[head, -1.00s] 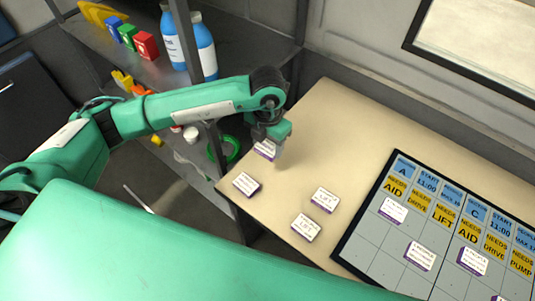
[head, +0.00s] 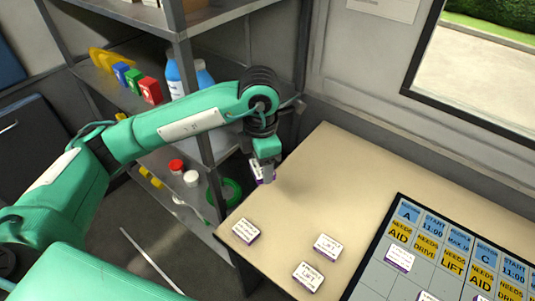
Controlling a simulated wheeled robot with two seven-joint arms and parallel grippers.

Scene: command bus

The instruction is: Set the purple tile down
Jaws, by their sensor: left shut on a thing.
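My left gripper (head: 266,172) is over the far left part of the beige table (head: 340,170), pointing down. It is shut on a purple-edged tile (head: 256,170) with a white top, held at the table's left edge; the gripper partly hides it. I cannot tell whether the tile touches the table. Similar purple-edged tiles lie on the table: one at the left (head: 246,231), one in the middle (head: 327,247) and one nearer (head: 308,276). My right gripper is not in view.
A dark-framed board (head: 385,262) with blue and yellow labels lies at the right, with a purple-edged tile (head: 399,257) on it. A grey shelf (head: 165,105) with bottles and coloured boxes stands at the left. The table's back middle is clear.

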